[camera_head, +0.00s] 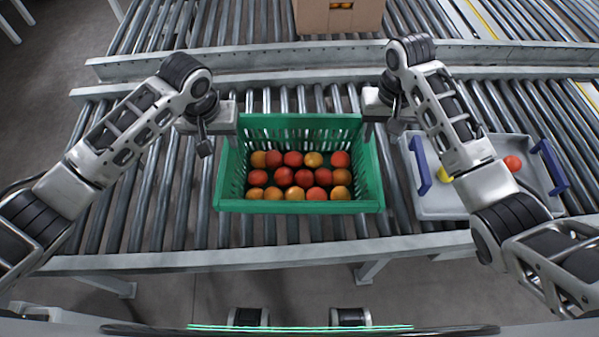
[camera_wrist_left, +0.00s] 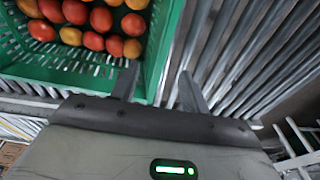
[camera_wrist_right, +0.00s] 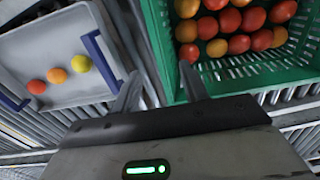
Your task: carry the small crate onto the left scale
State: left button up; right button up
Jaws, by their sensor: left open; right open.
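The small crate is a green slatted crate (camera_head: 300,207) standing upright on the roller conveyor, with several red and orange tomatoes inside. My left gripper (camera_head: 228,127) is at its left wall; in the left wrist view the open fingers (camera_wrist_left: 158,80) lie either side of the rim (camera_wrist_left: 168,35), not closed on it. My right gripper (camera_head: 372,118) is at its right wall; in the right wrist view the open fingers (camera_wrist_right: 158,78) likewise lie either side of the rim (camera_wrist_right: 155,35). In the head view the fingertips are mostly hidden. No scale is recognisable in any view.
A grey tray (camera_head: 440,206) with blue handles stands right of the crate, partly under my right arm, holding 3 fruits, as the right wrist view shows. A cardboard box (camera_head: 338,20) stands on the conveyor behind, beyond a metal rail (camera_head: 270,56). Rollers left of the crate are bare.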

aim_at(226, 155)
pick_arm(q)
jog(key=f, duration=0.5)
jog(key=w+f, duration=0.1)
jog(key=f, duration=0.1)
jog(key=shift+f, duration=0.25)
pick_arm(e)
notch_tip(226, 155, down, 8)
jog(key=shift+r, duration=0.2)
pick_arm(q)
grip_shut()
pick_arm(e)
grip_shut()
